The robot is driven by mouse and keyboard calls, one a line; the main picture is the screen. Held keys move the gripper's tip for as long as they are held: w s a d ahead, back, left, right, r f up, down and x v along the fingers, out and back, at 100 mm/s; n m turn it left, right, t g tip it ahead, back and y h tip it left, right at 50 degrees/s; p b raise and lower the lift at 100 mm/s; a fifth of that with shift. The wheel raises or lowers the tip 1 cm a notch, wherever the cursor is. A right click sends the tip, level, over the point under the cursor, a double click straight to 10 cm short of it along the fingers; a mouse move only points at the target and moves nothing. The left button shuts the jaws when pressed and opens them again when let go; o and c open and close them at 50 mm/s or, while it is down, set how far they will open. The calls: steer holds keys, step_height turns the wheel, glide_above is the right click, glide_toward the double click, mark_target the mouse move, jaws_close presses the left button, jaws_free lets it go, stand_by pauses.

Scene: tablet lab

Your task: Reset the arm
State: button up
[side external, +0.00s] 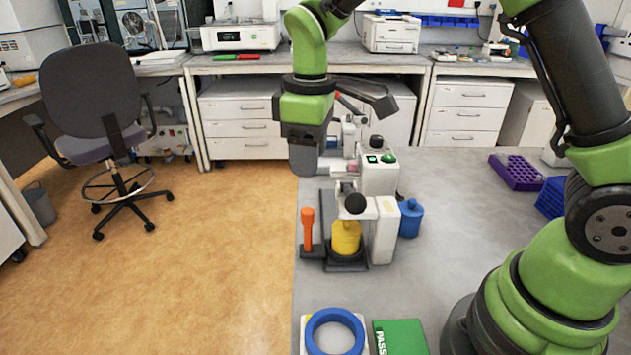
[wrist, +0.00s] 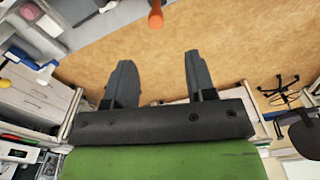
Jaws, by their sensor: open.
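My gripper (wrist: 157,75) is open and empty in the wrist view, with its two dark fingers apart and the orange floor behind them. In the side external view my gripper (side external: 303,160) hangs at the end of my green arm, near the left edge of the grey table (side external: 455,200). It is above and behind the orange-handled tool (side external: 308,228) and left of the white machine (side external: 380,175). The orange handle (wrist: 155,17) also shows at the top of the wrist view, beyond the fingertips and apart from them.
A yellow container (side external: 346,238) stands in the machine's front part, with a blue jar (side external: 411,218) to its right. A blue ring (side external: 334,330) and a green PASS block (side external: 400,338) lie at the front. A purple rack (side external: 516,172) sits at the right. The table's middle is clear.

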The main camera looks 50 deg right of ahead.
steer(key=s+d+r+m+t+y, duration=0.1)
steer(key=s+r+m+t, duration=0.3)
steer(key=s+r, duration=0.45)
steer(key=s+d+r+m+t, duration=0.1)
steer(key=s+r+m+t, duration=0.1)
steer(key=s+m, duration=0.4)
steer(key=s+t, duration=0.1)
steer(key=s, duration=0.3)
steer(key=shift+s+r+y, duration=0.25)
steer(key=shift+r+y, duration=0.05)
steer(key=shift+y, duration=0.1)
